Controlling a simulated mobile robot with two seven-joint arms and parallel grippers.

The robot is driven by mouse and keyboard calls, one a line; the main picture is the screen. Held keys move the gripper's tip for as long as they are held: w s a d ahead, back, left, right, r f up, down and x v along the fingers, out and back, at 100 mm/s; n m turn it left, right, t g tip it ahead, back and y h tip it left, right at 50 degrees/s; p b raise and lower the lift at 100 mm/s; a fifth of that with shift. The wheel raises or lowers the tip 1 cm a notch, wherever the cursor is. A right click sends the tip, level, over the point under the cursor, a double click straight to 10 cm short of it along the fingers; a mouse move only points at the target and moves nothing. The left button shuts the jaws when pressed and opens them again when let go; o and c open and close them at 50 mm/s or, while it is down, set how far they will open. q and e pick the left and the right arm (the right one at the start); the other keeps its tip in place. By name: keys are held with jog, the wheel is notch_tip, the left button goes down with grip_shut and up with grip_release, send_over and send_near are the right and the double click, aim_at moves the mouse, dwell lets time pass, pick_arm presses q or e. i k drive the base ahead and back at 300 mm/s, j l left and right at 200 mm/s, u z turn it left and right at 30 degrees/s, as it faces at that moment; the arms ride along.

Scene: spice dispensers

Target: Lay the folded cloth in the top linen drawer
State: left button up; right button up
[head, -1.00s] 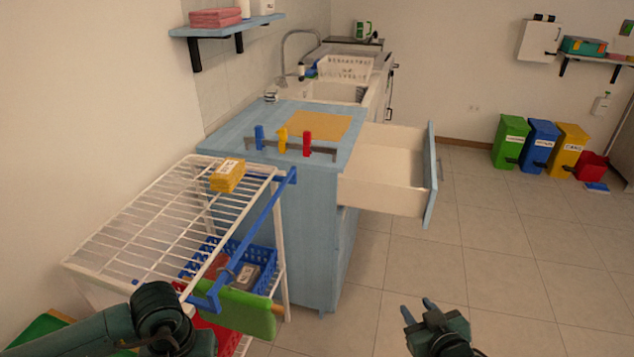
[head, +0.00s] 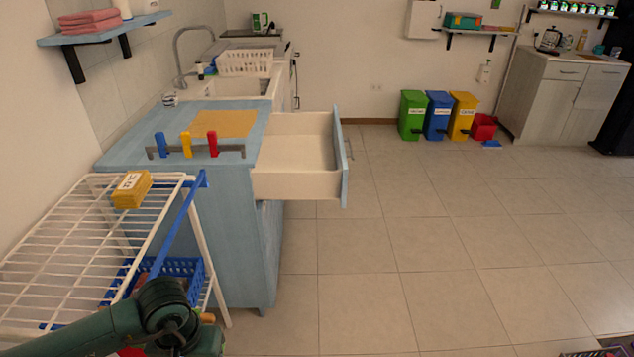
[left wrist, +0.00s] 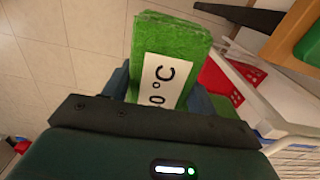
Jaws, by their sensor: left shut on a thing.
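A folded green cloth (left wrist: 172,45) with a white label ending in "0°C" is held in my left gripper (left wrist: 160,95), seen in the left wrist view. My left gripper is shut on it. In the head view my left forearm and wrist show at the lower left, and the cloth is hidden or out of frame. The top drawer (head: 297,183) of the blue cabinet (head: 225,235) is pulled out to the right. Its inside looks empty. My right gripper is not in view.
A white wire rack (head: 75,240) with a yellow block (head: 131,189) on top stands between my left arm and the cabinet. A blue basket (head: 180,268) sits below. Blue, yellow and red handles stand on the cabinet top. The floor right of the drawer is clear.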

aim_at(304, 168)
jog(key=l+z, duration=0.1)
jog(key=z, duration=0.35)
jog(key=i+z, duration=0.15)
jog(key=z, duration=0.25)
jog(key=i+z, duration=0.1)
jog(key=z, duration=0.35)
jog(key=i, duration=1.4)
jog(key=i+l+u, duration=0.15)
jog(key=i+u, duration=0.15)
jog(key=i, duration=0.15)
jog(key=i+l+u, duration=0.3)
jog(key=i, duration=0.15)
jog(key=j+u, duration=0.1)
jog(key=u, duration=1.25)
